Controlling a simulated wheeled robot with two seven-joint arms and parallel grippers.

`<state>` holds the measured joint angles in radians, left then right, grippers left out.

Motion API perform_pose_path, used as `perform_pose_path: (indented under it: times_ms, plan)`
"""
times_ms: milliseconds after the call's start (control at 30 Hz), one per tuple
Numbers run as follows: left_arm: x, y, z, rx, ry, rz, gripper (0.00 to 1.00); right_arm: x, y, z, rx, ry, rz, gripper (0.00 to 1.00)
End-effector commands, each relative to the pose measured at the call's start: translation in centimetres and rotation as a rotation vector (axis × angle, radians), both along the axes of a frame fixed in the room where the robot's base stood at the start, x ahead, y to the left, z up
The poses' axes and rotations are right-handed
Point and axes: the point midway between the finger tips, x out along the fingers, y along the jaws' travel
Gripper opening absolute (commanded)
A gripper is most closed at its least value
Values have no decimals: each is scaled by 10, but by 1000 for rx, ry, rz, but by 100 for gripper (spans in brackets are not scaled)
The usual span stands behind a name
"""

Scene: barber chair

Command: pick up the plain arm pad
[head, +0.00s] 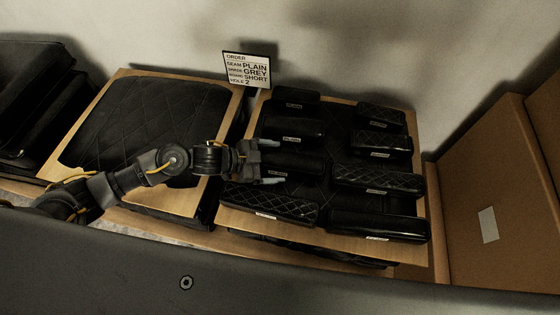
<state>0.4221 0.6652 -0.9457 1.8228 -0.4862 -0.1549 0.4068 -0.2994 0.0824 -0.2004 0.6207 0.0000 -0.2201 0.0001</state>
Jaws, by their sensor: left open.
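Several black arm pads lie in two columns on a wooden board (330,238). Smooth-looking pads are the back-left one (290,97), the one below it (294,127), a third (300,162) and a long glossy one at front right (375,225). Quilted pads are at front left (268,203) and in the right column (380,114), (381,143), (379,179). My left gripper (273,162) is open at the left end of the third smooth pad, its fingers pointing right. I cannot tell whether it touches the pad. My right gripper is out of view.
An order card (247,70) reads seam plain, shade grey, board short, hole 2. A quilted black cushion (150,120) lies on another board at left. Dark cushions (35,90) are stacked far left. A cardboard box (490,190) stands at right, and a wall behind.

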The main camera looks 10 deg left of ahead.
Motion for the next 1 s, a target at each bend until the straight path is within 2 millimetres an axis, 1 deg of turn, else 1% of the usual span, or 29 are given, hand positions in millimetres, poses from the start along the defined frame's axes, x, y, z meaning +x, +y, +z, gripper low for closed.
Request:
perform_pose_path:
  times_ms: [133, 167, 600, 767, 800, 1000]
  plan:
    - [0, 0, 0, 0, 0, 0, 90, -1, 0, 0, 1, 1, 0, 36]
    - [0, 0, 0, 0, 0, 0, 87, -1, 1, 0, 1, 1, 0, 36]
    - [-1, 0, 0, 0, 1, 0, 29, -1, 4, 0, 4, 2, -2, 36]
    - [0, 0, 1, -2, 1, -1, 28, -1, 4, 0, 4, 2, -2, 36]
    - [0, 0, 0, -2, 1, -1, 21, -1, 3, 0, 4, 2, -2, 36]
    - [-1, 0, 0, 0, 2, -1, 21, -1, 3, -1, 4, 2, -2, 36]
